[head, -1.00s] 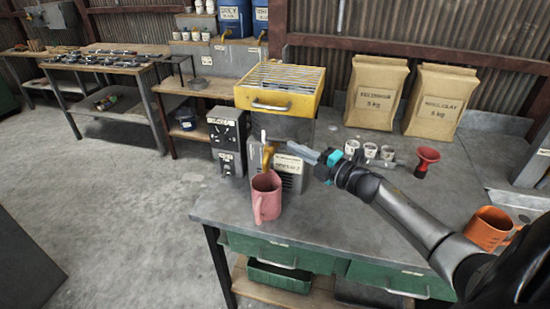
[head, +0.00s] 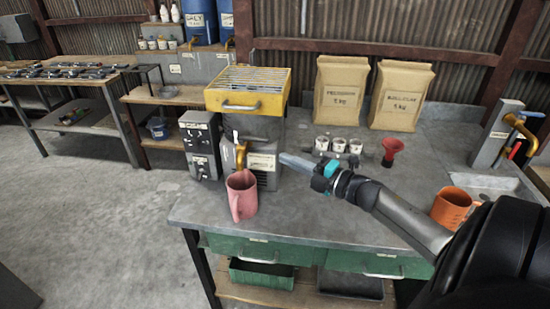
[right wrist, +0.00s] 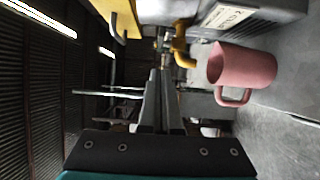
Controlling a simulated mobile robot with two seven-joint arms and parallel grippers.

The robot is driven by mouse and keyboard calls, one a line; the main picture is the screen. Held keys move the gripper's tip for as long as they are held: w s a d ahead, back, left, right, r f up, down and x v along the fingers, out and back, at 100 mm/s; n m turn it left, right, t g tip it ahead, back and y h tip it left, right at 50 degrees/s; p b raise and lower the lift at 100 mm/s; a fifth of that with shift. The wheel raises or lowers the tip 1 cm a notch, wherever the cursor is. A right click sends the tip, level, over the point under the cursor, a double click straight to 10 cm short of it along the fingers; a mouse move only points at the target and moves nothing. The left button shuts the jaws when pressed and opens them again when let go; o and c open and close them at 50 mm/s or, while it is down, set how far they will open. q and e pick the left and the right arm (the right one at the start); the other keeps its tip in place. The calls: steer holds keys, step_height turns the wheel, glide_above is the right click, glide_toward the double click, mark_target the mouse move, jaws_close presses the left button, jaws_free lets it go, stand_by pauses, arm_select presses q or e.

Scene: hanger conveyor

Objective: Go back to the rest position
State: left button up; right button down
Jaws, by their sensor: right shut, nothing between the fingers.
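My right gripper (head: 297,163) reaches in from the right over the grey workbench. It is shut and empty, and its fingers point left toward the grey machine with the yellow top. In the right wrist view the two fingers (right wrist: 159,100) lie together with nothing between them. A pink mug (head: 241,196) stands upright on the bench under the brass tap (head: 240,155), apart from the gripper. The mug also shows in the right wrist view (right wrist: 240,66). My left gripper is not in view.
The grey workbench (head: 330,215) holds small white cups (head: 338,145), a red funnel (head: 392,150), two paper bags (head: 340,90) and an orange mug (head: 452,208). A tap (head: 520,125) and sink are at the far right. Open floor lies at the left.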

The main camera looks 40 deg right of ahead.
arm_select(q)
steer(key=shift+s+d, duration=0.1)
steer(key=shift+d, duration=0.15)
arm_select(e)
steer(key=shift+d+v, duration=0.15)
steer(key=shift+v, duration=0.7)
steer(key=shift+d+v, duration=0.15)
steer(key=shift+v, duration=0.65)
